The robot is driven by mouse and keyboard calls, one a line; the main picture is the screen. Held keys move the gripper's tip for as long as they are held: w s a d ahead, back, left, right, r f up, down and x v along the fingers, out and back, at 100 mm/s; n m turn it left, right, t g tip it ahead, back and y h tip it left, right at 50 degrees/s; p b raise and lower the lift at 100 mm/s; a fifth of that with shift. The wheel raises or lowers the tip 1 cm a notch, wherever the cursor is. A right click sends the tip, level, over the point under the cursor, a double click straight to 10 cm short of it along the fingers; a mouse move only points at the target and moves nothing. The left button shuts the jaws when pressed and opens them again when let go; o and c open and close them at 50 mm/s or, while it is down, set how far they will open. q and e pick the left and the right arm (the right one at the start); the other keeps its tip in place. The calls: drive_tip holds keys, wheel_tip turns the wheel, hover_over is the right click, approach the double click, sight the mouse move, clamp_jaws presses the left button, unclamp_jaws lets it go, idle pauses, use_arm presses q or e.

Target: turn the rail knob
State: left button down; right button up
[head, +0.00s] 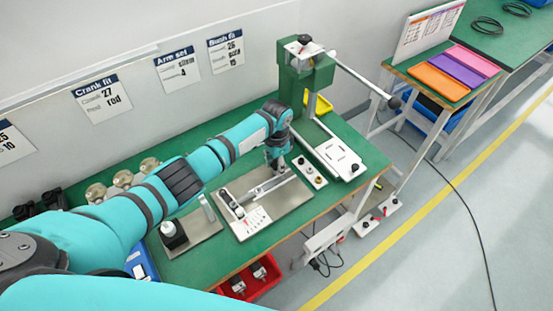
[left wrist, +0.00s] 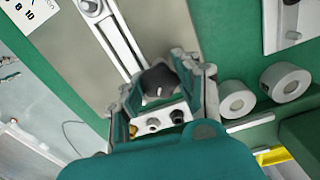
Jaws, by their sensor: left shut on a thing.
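The rail (head: 262,189) is a pale metal strip on a grey base plate (head: 292,200) on the green bench. In the left wrist view the rail (left wrist: 118,42) runs up to a round black knob (left wrist: 158,80) with a white mark. My left gripper (head: 276,166) points down at the rail's far end. In the left wrist view its two fingers (left wrist: 160,84) stand on either side of the knob and are shut on it. The knob is hidden behind the gripper in the head view. My right gripper is not in view.
A green press (head: 305,78) with a long lever (head: 362,80) stands behind the gripper. A white strip with several fittings (head: 309,172) lies close to its right. Grey rings (left wrist: 238,99) show in the left wrist view. A red bin (head: 262,284) is below the bench's front edge.

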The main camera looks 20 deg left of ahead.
sight(276, 163)
use_arm(q)
drive_tip(key=shift+w+r+n+p, duration=0.15)
drive_tip(key=shift+n+p, duration=0.85)
drive_tip(key=shift+n, duration=1)
drive_tip(key=c, duration=1.2)
unclamp_jaws()
drive_tip(key=o, duration=0.3)
wheel_tip(276, 163, up, 12)
drive_tip(key=shift+f, duration=0.1)
